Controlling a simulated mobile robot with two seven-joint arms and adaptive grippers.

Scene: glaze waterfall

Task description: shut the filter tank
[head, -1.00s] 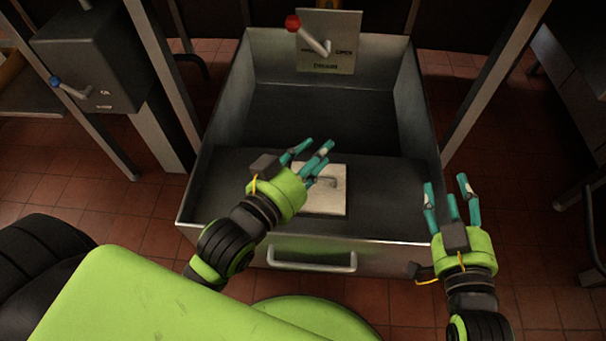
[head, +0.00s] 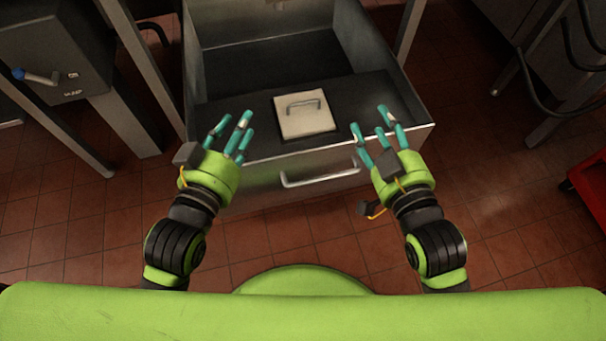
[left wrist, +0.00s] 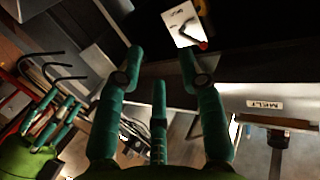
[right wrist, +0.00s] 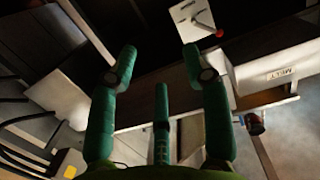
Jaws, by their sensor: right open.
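The filter tank (head: 262,182) is a grey metal box, pulled out like a drawer from between steel posts. Its front wall carries a bar handle (head: 320,179). A dark cover spans its front part and bears a pale square plate (head: 303,124) with a small grip. My left gripper (head: 231,128) is open and empty over the left part of the front edge. My right gripper (head: 375,128) is open and empty near the front right corner, right of the handle. Whether any finger touches the tank cannot be told.
A grey box with a blue-knobbed lever (head: 38,77) stands at the left. A steel post (head: 143,65) flanks the tank. A red object (head: 590,190) is at the right edge. A red-knobbed lever plate shows in the left wrist view (left wrist: 181,20). Tiled floor is clear around the tank.

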